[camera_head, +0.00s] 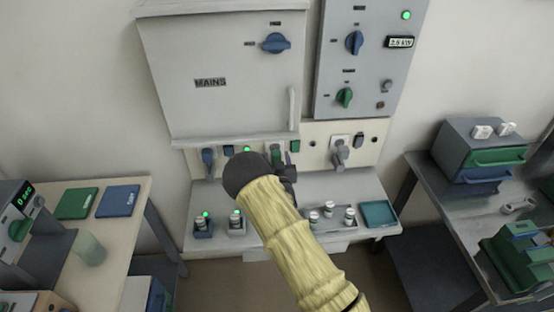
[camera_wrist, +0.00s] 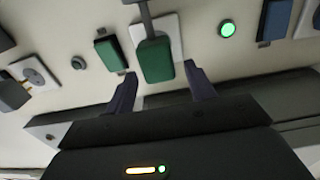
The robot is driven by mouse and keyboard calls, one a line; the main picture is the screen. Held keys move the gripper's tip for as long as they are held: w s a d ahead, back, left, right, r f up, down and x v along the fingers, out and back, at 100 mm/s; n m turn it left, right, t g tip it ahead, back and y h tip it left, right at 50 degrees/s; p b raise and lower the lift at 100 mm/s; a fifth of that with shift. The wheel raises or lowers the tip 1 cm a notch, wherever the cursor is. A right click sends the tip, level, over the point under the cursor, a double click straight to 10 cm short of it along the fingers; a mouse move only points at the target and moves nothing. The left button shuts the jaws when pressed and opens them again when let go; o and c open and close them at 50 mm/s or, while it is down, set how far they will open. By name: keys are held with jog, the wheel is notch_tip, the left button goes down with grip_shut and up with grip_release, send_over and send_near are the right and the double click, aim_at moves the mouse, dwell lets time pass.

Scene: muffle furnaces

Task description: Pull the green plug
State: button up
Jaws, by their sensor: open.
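The green plug (camera_wrist: 154,62) sits in a white socket plate (camera_wrist: 173,28) on the cream panel, with a grey bar above it in the wrist view. In the head view only part of the green plug (camera_head: 276,153) shows behind my arm. My gripper (camera_wrist: 157,92) is open, with one dark finger on each side of the plug's near end. Both fingers appear apart from the plug. In the head view my gripper (camera_head: 287,172) is in front of the panel and mostly hidden by my wrist.
A green switch (camera_wrist: 109,53) and a lit green lamp (camera_wrist: 227,29) flank the plug. Small jars (camera_head: 236,220) and a teal tray (camera_head: 379,212) stand on the shelf below.

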jog(key=s+d+b, duration=0.1)
jog(key=s+b, duration=0.2)
jog(key=s, duration=1.4)
jog(key=shift+s+d, duration=0.2)
jog(key=shift+d, duration=0.15)
jog(key=shift+w+r, duration=0.1)
jog(key=s+d+r+m+g+h+p, duration=0.25)
jog(key=d+r+g, duration=0.25)
jog(key=d+g, duration=0.3)
jog(key=s+d+r+g+p, duration=0.1)
jog(key=s+d+r+g, duration=0.1)
jog(key=s+r, duration=0.3)
jog(key=s+d+r+n+g+p, duration=0.1)
jog(key=s+d+r+g, duration=0.2)
jog(key=s, duration=0.9)
notch_tip(320, 180, up, 2)
jog(key=shift+s+r+g+y, duration=0.1)
jog(key=shift+s+g+y, duration=0.2)
jog(key=shift+g, duration=0.9)
